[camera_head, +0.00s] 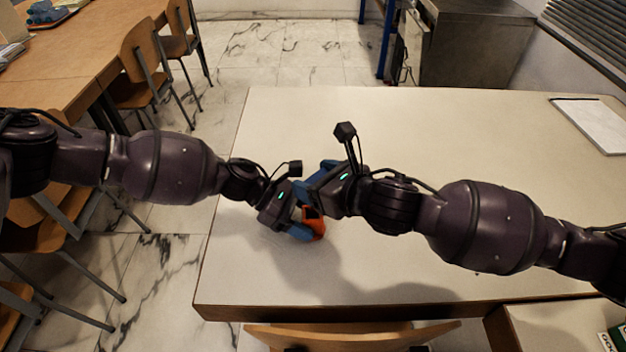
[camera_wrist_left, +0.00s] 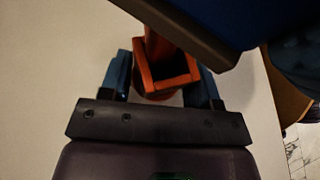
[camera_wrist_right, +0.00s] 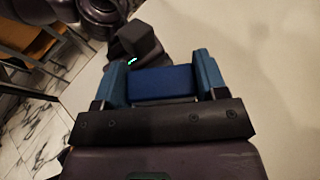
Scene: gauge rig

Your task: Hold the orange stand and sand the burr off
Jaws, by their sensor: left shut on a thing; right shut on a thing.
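My left gripper (camera_head: 304,226) is shut on the orange stand (camera_head: 316,224), above or at the near left part of the table. In the left wrist view the stand (camera_wrist_left: 163,70) sits between the two blue fingers. My right gripper (camera_head: 318,182) is shut on a blue block (camera_wrist_right: 162,85), gripped across its width. In the left wrist view this block (camera_wrist_left: 215,18), with a dark brownish underside, hangs close over the stand and hides its top part. I cannot tell whether they touch. No burr can be made out.
The pale table (camera_head: 440,120) is mostly clear. A white pad (camera_head: 594,122) lies at its far right. A wooden chair (camera_head: 350,336) stands at the near edge. Another table (camera_head: 90,55) with chairs is at the left. My two wrists are very close together.

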